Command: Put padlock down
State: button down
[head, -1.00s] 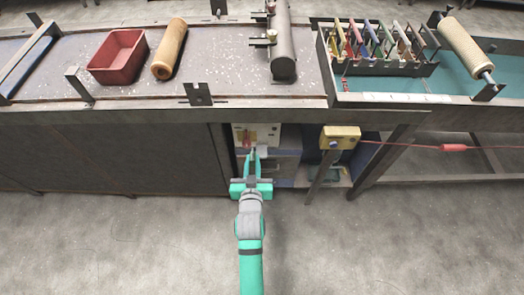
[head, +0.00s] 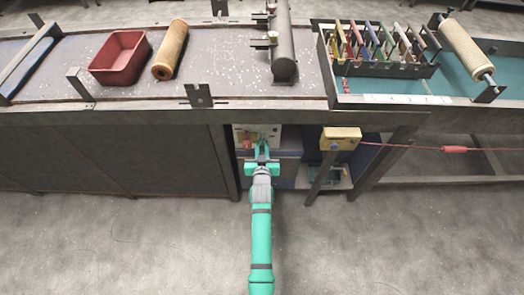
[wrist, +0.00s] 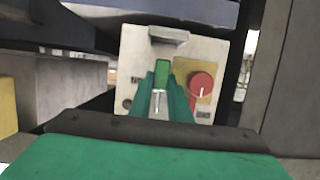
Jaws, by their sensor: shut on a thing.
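My gripper (head: 262,148) reaches under the bench to a pale control box (head: 242,130). In the wrist view its two teal fingers (wrist: 161,98) are shut on a narrow green thing with a thin metal part, which looks like the padlock (wrist: 162,74). The padlock is in front of the box face (wrist: 138,55); I cannot tell whether it touches it. A red rotary knob (wrist: 201,84) on a yellow plate sits just right of the fingers. The padlock cannot be made out in the head view.
A dark bench leg (head: 223,165) stands left of my gripper. A yellow box (head: 340,138) on a post stands to the right, with a red cable (head: 400,147). A rack of coloured tags (head: 380,45) is on the bench. The floor in front is clear.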

jog(key=shift+f, duration=1.4)
jog(key=shift+f, duration=0.1)
jog(key=c, duration=1.7)
grip_release()
jog(key=shift+o, duration=0.2)
jog(key=s+f+v, duration=0.1)
jog(key=f+v, duration=0.2)
jog(key=v, duration=2)
jog(key=w+r+v, duration=0.1)
jog(key=r+v, duration=0.2)
jog(key=v, duration=1.1)
jog(key=w+r+v, duration=0.1)
jog(key=r+v, duration=0.2)
jog(key=v, duration=1.1)
jog(key=shift+s+d+r+t, duration=0.15)
jog(key=shift+r+t, duration=0.1)
jog(key=shift+t, duration=0.15)
